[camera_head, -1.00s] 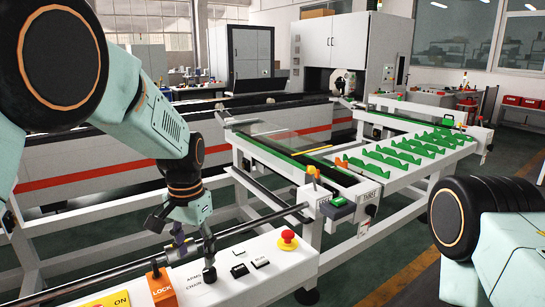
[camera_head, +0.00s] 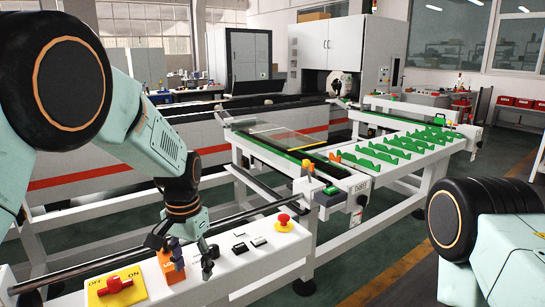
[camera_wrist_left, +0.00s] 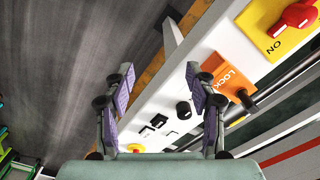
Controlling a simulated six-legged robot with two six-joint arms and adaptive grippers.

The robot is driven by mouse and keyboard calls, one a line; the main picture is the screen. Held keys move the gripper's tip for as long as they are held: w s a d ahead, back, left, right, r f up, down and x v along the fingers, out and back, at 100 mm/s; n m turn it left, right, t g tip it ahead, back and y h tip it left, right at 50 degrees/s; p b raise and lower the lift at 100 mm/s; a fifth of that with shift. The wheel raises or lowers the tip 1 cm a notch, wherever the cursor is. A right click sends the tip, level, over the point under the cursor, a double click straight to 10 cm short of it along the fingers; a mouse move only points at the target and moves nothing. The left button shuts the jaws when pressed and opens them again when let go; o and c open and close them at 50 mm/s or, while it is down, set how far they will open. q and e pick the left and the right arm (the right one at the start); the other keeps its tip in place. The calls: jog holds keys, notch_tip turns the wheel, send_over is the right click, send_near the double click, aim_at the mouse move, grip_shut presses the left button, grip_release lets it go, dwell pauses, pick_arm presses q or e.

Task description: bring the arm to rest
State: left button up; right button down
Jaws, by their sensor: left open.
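My left gripper (camera_head: 190,258) is open and points down at the front of the white control panel (camera_head: 228,270) in the head view. In the left wrist view its two purple-padded fingers (camera_wrist_left: 160,88) are spread, with nothing between them but the panel edge and the floor beyond. The right finger lies close to the orange LOCK block (camera_wrist_left: 229,84); I cannot tell whether they touch. The block also shows partly hidden behind the fingers in the head view (camera_head: 170,265). My right arm shows at the right edge, but its gripper is out of view.
The panel carries a red rotary switch on a yellow OFF/ON plate (camera_head: 115,287), black buttons (camera_head: 240,248) and a red emergency button (camera_head: 284,219). A metal rail runs behind them. The rack with green V-shaped holders (camera_head: 400,150) stands beyond. Floor is open at front right.

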pick_arm(q)
jog(key=s+a+f+n+b, duration=0.1)
jog(key=s+a+f+b, duration=0.3)
jog(key=f, duration=0.6)
jog(key=s+d+f+n+b, duration=0.1)
jog(key=s+f+b, duration=0.1)
jog(key=s+f, duration=0.65)
jog(key=s+a+f+b, duration=0.2)
jog(key=s+f+b, duration=0.1)
jog(key=f, duration=0.9)
jog(key=s+f+n+b, duration=0.1)
jog(key=s+f+b, duration=0.2)
jog(key=s, duration=0.7)
jog(key=s+f+n+b, duration=0.1)
jog(key=s+f+b, duration=0.3)
jog(key=s+f, duration=0.3)
jog(key=s+a, duration=0.1)
jog(key=s, duration=0.3)
jog(key=shift+s+f, duration=0.15)
jog(key=shift+f, duration=0.15)
jog(key=shift+s, duration=0.1)
